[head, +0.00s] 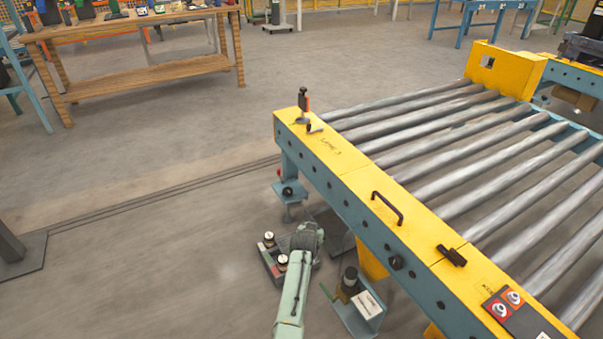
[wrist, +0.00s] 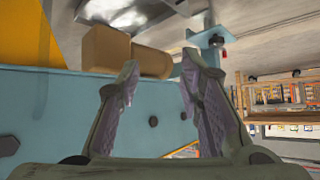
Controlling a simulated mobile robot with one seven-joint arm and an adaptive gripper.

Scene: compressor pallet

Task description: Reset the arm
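My arm (head: 294,292) reaches up from the bottom of the head view, left of the roller conveyor's near side. Its far end, around the wrist (head: 307,238), is low beside the conveyor frame, and the fingers cannot be made out there. In the wrist view my gripper (wrist: 158,82) shows two fingers with purplish pads set well apart. Nothing is between them. Behind the fingers is the blue side of the conveyor frame (wrist: 70,110), whose distance I cannot tell.
The roller conveyor (head: 340,160) with yellow edge and blue side fills the right. A bracket with a white label (head: 368,306) and a small unit with round knobs (head: 268,240) are close to my arm. A wooden workbench (head: 150,75) stands at the back left. The floor at left is mostly clear.

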